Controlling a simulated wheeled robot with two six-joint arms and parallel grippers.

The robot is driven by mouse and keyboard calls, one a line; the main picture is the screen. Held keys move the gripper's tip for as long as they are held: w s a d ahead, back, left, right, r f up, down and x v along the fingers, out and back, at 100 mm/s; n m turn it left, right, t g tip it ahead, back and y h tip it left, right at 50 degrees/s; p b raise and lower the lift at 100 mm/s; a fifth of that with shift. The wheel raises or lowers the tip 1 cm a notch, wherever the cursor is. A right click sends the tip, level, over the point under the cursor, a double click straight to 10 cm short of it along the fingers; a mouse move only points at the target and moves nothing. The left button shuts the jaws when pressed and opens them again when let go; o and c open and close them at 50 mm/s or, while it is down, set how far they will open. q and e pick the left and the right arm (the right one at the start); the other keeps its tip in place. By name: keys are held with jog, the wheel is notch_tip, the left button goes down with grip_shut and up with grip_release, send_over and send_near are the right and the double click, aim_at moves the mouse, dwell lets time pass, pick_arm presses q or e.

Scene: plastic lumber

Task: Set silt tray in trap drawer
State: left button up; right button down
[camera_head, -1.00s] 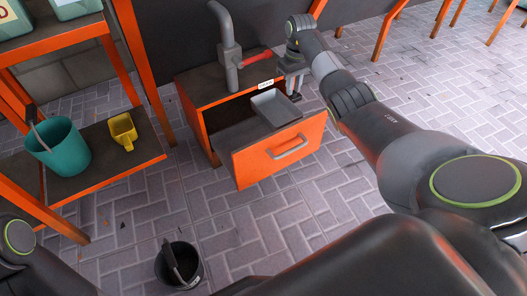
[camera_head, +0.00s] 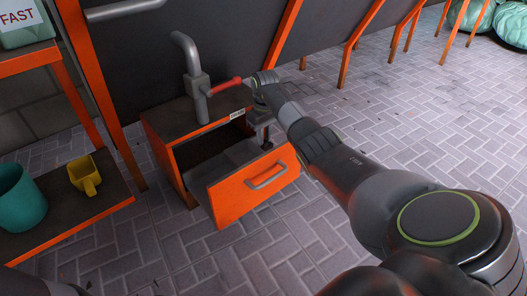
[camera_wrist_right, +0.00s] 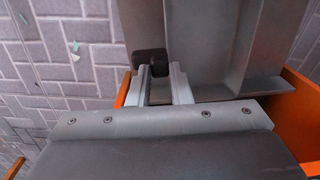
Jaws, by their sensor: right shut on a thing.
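The orange-fronted trap drawer (camera_head: 254,187) stands pulled out of a low dark cabinet (camera_head: 190,128). My right gripper (camera_head: 262,138) is low over the drawer's right side, partly hidden by its own wrist. In the right wrist view, my right gripper (camera_wrist_right: 155,70) is shut on the edge of the grey silt tray (camera_wrist_right: 222,45). The tray's wall and floor show there, with orange drawer edges beside and below it. In the head view the tray is hard to tell from the shaded drawer inside, so I cannot tell whether it rests on the drawer floor. My left gripper is out of view.
A grey pipe (camera_head: 196,85) with a red-handled valve (camera_head: 226,86) rises from the cabinet top, close to my right wrist. An orange-framed shelf at left holds a teal bucket (camera_head: 20,200) and a yellow scoop (camera_head: 84,177). The brick floor in front is clear.

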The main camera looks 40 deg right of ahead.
aim_at(264, 146)
jog(key=shift+f+b, duration=1.45)
jog(key=shift+f, duration=0.8)
jog(key=shift+r, duration=0.1)
jog(key=c, duration=1.3)
grip_release()
